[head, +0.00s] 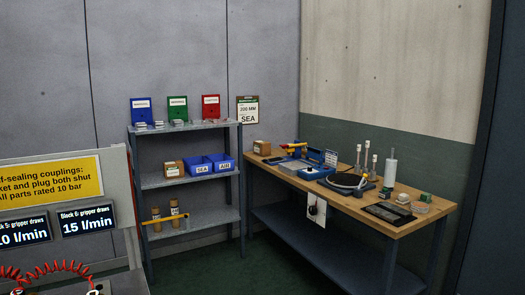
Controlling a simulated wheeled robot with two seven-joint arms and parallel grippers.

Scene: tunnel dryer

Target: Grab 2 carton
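A small brown carton (174,169) with a pale label sits on the middle shelf of the grey rack, just left of the blue bins. A second brown carton (262,147) stands at the far left end of the wooden workbench (400,229). Both are far from me and small in the head view. Neither of my grippers can be made out in this view.
The grey rack (190,181) also holds blue bins (203,168) and brown cylinders (156,217). Several tools and instruments crowd the bench. A panel with a yellow sign (50,180) and a red coiled hose (50,270) stands at near left. Green floor (235,262) is open ahead.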

